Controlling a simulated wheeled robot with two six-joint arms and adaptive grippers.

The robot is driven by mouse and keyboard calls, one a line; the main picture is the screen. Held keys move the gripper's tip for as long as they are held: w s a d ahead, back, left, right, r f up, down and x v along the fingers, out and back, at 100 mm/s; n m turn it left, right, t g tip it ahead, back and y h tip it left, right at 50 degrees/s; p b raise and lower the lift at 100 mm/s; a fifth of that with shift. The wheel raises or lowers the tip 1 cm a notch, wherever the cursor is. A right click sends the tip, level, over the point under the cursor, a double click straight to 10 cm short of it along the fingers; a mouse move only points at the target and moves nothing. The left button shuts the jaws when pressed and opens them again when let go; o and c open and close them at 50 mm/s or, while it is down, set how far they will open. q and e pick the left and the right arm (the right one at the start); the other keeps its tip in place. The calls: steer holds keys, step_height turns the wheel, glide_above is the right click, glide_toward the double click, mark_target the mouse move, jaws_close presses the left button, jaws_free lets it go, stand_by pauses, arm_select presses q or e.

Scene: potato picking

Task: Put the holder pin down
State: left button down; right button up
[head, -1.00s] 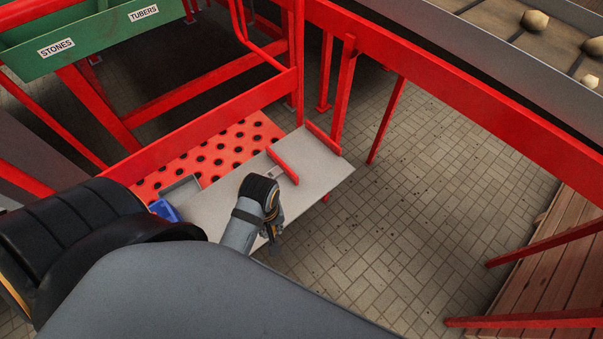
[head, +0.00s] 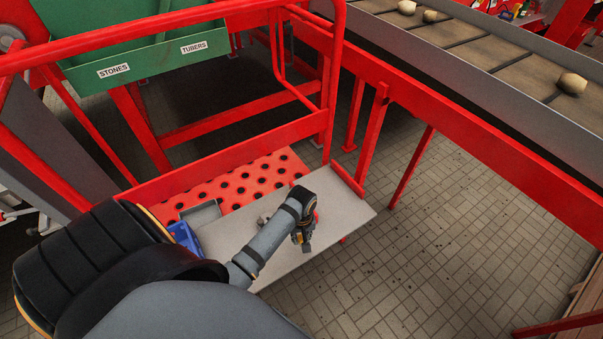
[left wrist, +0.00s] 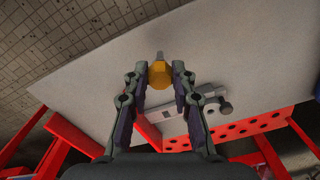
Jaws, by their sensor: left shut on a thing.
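In the left wrist view my left gripper (left wrist: 160,82) is shut on a small pin with an orange knob and a short grey tip, which I take as the holder pin (left wrist: 160,72). It is held between the fingertips over the grey plate (left wrist: 100,80); whether its tip touches the plate I cannot tell. A grey metal latch piece with a dark round knob (left wrist: 225,107) lies beside the gripper. My right gripper is not in view.
A red perforated step (head: 245,183) adjoins the plate's far side. A blue object (head: 184,237) and a grey open box (head: 200,215) are at the plate's left. Red rails (head: 230,150) stand behind. Paved floor (head: 400,260) lies right of the plate.

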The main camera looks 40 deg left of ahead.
arm_select(q)
steer(key=f, duration=0.3)
steer(key=shift+w+f, duration=0.25)
steer(key=c, duration=1.3)
jaws_free()
steer(key=shift+s, duration=0.1)
steer(key=shift+o, duration=1)
step_height(320, 180, up, 12)
steer(key=b, duration=0.2)
steer(key=shift+r+b, duration=0.1)
steer(key=shift+b, duration=0.2)
